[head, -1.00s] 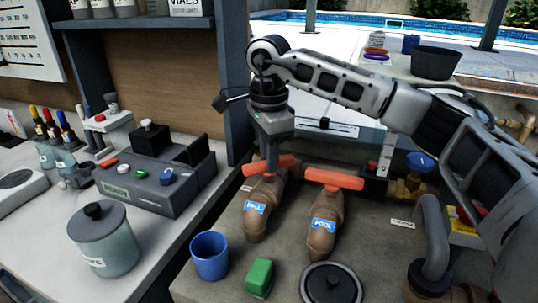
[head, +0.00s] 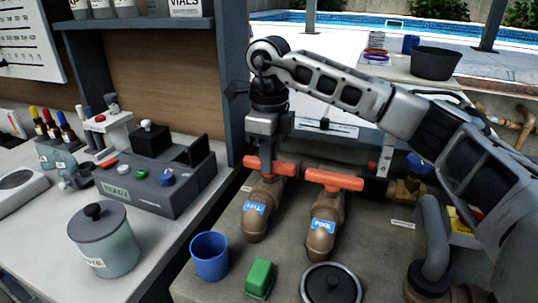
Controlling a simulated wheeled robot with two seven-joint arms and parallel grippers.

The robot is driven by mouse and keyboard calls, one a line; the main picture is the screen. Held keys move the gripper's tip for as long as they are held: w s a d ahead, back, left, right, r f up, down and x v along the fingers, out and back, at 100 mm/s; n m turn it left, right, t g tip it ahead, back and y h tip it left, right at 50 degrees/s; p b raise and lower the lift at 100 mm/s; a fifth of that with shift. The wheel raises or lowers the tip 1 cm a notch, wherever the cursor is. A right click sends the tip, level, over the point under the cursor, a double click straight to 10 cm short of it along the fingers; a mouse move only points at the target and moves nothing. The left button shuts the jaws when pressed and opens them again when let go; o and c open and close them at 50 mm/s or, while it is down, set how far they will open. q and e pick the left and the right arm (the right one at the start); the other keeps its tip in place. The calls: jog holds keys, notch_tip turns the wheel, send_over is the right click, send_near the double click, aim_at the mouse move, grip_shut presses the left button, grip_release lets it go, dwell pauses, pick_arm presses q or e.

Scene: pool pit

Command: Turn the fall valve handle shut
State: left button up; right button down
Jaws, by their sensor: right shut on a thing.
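The fall valve is the left of two brown pipe valves (head: 258,220), with a blue label. Its orange handle (head: 287,168) lies crosswise over the pipe, its right end slightly lower in the picture. My right gripper (head: 267,161) points down from above and is shut on the middle of this handle; the fingers hide part of it. The other brown valve (head: 322,235), labelled pool, stands to the right with its own orange handle (head: 335,180) crosswise. My left gripper is not in view.
A blue cup (head: 209,257), a green block (head: 260,278) and a round dark lid (head: 331,285) stand in front of the valves. A grey post (head: 233,90) rises close to the left of my gripper. A brass valve (head: 405,190) is at the right.

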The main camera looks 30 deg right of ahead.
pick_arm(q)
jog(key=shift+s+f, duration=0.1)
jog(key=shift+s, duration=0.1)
pick_arm(e)
jog(key=shift+r, duration=0.1)
jog(key=c, duration=1.3)
grip_release()
notch_tip(320, 180, up, 8)
jog(key=shift+f+b, duration=0.1)
jog(key=shift+b, duration=0.2)
pick_arm(q)
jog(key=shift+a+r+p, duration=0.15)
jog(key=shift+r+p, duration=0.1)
jog(key=shift+p, duration=0.8)
pick_arm(e)
notch_tip(320, 180, up, 8)
jog(key=shift+r, duration=0.1)
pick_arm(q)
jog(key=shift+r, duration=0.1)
